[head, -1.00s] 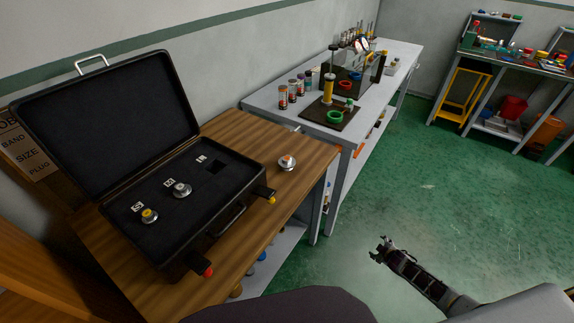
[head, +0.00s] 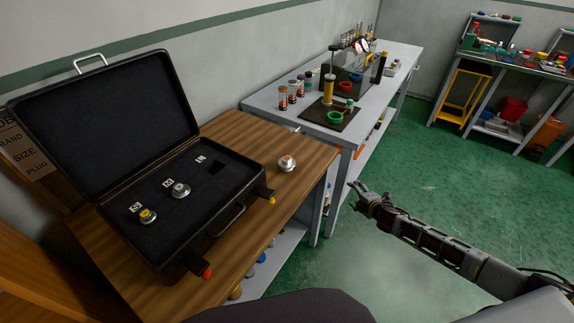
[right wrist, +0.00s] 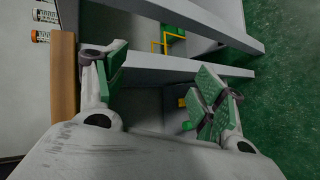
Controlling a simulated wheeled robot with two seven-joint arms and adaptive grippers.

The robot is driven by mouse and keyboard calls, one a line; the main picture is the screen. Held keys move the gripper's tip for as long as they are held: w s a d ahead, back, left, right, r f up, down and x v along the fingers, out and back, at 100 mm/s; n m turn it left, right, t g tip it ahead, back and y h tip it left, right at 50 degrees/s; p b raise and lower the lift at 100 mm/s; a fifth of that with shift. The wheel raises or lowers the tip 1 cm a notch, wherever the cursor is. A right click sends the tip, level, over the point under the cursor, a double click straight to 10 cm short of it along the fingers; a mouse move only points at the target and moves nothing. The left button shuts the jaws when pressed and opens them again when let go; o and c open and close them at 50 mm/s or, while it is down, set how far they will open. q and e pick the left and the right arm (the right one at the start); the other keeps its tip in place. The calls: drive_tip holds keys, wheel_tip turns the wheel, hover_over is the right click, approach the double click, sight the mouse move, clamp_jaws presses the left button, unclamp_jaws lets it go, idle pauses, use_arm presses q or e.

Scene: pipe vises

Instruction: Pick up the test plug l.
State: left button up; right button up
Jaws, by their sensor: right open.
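A small silver plug with an orange-red top (head: 287,162), which I take to be test plug l, stands on the wooden table right of the open black case (head: 228,163). The case holds two similar plugs with yellow (head: 148,216) and white (head: 181,190) tops. The square slot (head: 216,168) by the third label is empty. My right gripper (head: 357,192) is open and empty, right of the table and apart from the plug. In the right wrist view its green-padded fingers (right wrist: 160,85) are spread, and the plug is not visible. My left gripper is out of view.
The wooden table (head: 275,205) adjoins a grey workbench (head: 378,88) with cans, a dark board and a green ring. Green floor (head: 450,180) is clear around my right arm.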

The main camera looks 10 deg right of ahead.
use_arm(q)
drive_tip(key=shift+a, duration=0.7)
use_arm(e)
drive_tip(key=s+a+r+n+t+y, duration=0.1)
drive_tip(key=s+a+r+n+y, duration=0.1)
drive_tip(key=a+r+n, duration=0.7)
drive_tip(key=s+a+r+n+t+y, duration=0.1)
drive_tip(key=s+a+r+n+y, duration=0.1)
drive_tip(key=a+r+n, duration=0.7)
drive_tip(key=a+n+y, duration=0.1)
drive_tip(key=a+n, duration=0.1)
drive_tip(key=n, duration=0.1)
drive_tip(key=shift+s+a, duration=0.2)
drive_tip(key=shift+a, duration=0.1)
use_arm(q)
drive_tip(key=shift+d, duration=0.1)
